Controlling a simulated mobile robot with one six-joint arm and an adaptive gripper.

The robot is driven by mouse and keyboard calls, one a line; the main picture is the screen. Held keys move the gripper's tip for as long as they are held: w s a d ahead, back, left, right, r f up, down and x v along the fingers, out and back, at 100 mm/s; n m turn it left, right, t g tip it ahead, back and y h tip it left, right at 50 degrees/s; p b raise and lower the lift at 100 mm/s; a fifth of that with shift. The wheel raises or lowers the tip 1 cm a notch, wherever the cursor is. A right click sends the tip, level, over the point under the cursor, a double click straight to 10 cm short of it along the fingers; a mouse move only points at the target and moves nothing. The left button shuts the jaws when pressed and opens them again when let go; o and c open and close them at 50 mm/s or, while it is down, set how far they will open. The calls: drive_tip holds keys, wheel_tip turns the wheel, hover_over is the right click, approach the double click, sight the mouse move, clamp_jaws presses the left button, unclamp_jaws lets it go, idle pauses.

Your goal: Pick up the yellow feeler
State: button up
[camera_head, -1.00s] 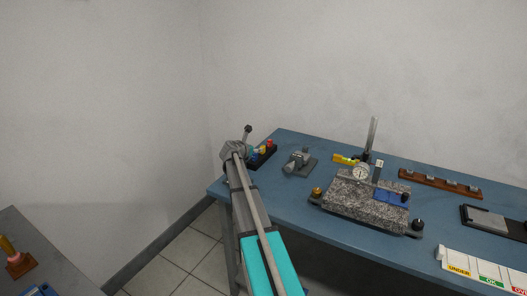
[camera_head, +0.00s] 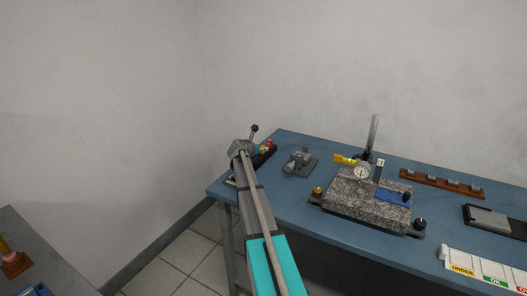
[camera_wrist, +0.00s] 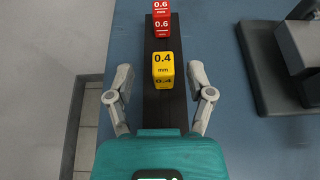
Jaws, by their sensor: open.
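The yellow feeler (camera_wrist: 163,64), marked 0.4 mm, stands in a narrow black rack (camera_wrist: 161,106) in the wrist view. A red feeler (camera_wrist: 161,22), marked 0.6 mm, stands farther along the same rack. My gripper (camera_wrist: 160,72) is open and empty, with one finger on each side of the rack. The yellow feeler appears between the fingertips with a gap on both sides; how far below them it lies I cannot tell. In the head view my gripper (camera_head: 241,149) is at the left end of the blue table and hides part of the rack.
A dark grey fixture (camera_head: 300,161) stands on the blue table (camera_head: 285,196), right of the rack. Farther right are a granite block (camera_head: 348,200), a dial gauge (camera_head: 362,173) and a brown rack (camera_head: 442,184). The table's left edge is close to my gripper.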

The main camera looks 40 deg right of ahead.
drive_tip(key=c, duration=0.9)
drive_tip(key=shift+c, duration=0.2)
drive_tip(key=shift+r, duration=0.2)
drive_tip(key=shift+r+p, duration=0.95)
drive_tip(key=shift+p, duration=0.2)
drive_tip(key=s+a+r+p, duration=0.7)
drive_tip(key=s+r+p, duration=0.3)
drive_tip(key=s, duration=0.1)
drive_tip(key=shift+s+a+r+p, duration=0.3)
drive_tip(key=shift+s+r+p, duration=0.05)
drive_tip(key=shift+r, duration=0.05)
